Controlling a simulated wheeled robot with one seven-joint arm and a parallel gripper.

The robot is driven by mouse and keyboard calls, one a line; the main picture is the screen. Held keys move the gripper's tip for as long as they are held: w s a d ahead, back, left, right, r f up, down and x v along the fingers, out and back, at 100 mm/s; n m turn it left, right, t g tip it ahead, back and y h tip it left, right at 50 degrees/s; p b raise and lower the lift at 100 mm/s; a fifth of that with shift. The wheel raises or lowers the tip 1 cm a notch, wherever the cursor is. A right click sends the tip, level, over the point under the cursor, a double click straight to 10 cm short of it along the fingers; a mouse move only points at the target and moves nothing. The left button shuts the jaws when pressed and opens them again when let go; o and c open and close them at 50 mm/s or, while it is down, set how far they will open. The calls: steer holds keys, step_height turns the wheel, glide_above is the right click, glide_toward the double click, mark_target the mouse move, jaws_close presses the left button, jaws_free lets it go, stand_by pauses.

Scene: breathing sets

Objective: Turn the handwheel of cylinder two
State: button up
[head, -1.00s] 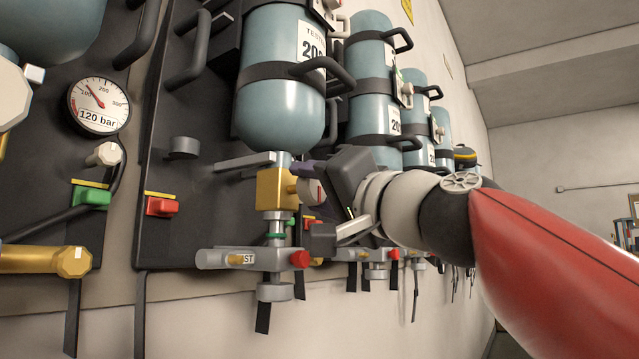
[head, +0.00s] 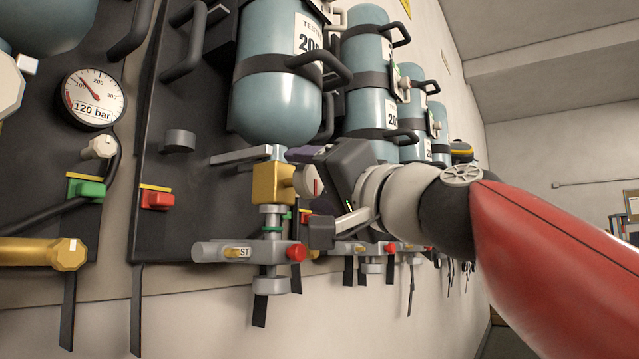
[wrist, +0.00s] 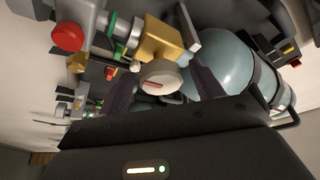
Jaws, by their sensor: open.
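A blue-grey cylinder (head: 278,105) with a tag reading 200 hangs on the dark wall panel. Its brass valve block (head: 270,183) sits beneath it. A pale round handwheel (head: 309,182) with a red mark is on the block's right side. It also shows in the wrist view (wrist: 161,80), facing my camera. My gripper (wrist: 165,92) is open, with a dark purple finger on each side of the handwheel. I cannot tell whether the fingers touch it. In the head view the gripper is just right of the handwheel, and its lower finger is largely hidden.
A grey fitting (head: 225,251) with a red knob (head: 296,252) lies below the valve. Red (head: 157,200) and green (head: 86,189) parts sit nearby. More cylinders (head: 368,90) line the wall behind. Open room lies right.

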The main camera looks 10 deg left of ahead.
steer(key=b+v, duration=0.2)
steer(key=v, duration=0.5)
steer(key=shift+s+d, duration=0.15)
steer(key=shift+s, duration=0.05)
steer(key=shift+f, duration=0.2)
steer(key=s+d+f+g+h, duration=0.15)
steer(key=d+f+h, duration=0.45)
steer(key=f, duration=1.4)
steer(key=d+f+g+h, duration=0.3)
steer(key=d+f+h, duration=0.3)
steer(key=f, duration=1.4)
steer(key=s+d+f+g+h, duration=0.1)
steer(key=s+d+f+h, duration=0.1)
steer(key=f, duration=0.5)
steer(key=s+d+f+g+h, duration=0.2)
steer(key=s+d+f, duration=0.3)
steer(key=f, duration=0.3)
steer(key=shift+s+d+m, duration=0.3)
steer(key=shift+s, duration=0.2)
steer(key=shift+f, duration=0.15)
